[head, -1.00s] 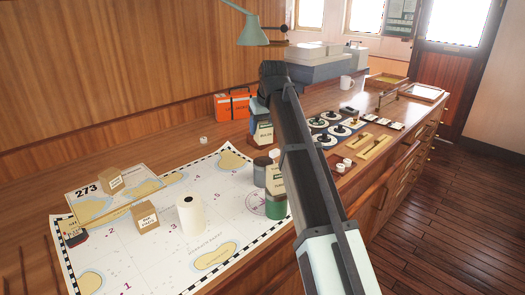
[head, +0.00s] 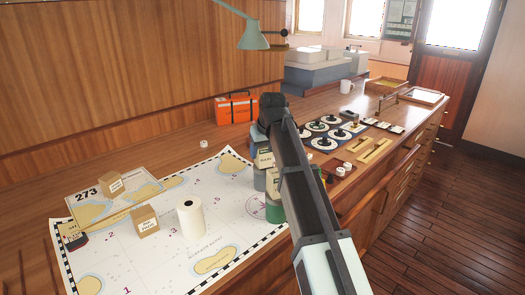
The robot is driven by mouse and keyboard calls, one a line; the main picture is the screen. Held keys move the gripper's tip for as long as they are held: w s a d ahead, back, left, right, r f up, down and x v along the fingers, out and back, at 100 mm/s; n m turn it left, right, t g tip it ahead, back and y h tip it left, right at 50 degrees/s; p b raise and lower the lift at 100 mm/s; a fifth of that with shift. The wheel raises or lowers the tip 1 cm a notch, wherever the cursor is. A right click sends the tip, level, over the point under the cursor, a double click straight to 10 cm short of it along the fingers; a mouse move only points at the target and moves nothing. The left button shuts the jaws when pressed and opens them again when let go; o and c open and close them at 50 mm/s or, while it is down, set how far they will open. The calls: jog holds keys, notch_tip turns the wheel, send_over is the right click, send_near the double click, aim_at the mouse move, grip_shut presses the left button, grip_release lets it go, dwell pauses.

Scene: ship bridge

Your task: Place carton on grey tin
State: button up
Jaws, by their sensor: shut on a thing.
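My gripper (head: 262,140) points down over the chart, partly hidden by my own arm. It is shut on a carton (head: 264,159), pale with a printed label, held upright. The grey tin (head: 259,181) is directly below that carton, with only a part of it showing. The carton's lower edge is at or just above the tin's top; I cannot tell whether they touch. A second pale carton (head: 274,184) sits in front, on a green tin (head: 275,212), and hides part of the grey tin.
An orange case (head: 237,108) stands behind. Instrument panels (head: 332,130) lie to the right.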

jog(key=o, duration=1.1)
jog(key=shift+f, duration=0.1)
jog(key=v, duration=1.2)
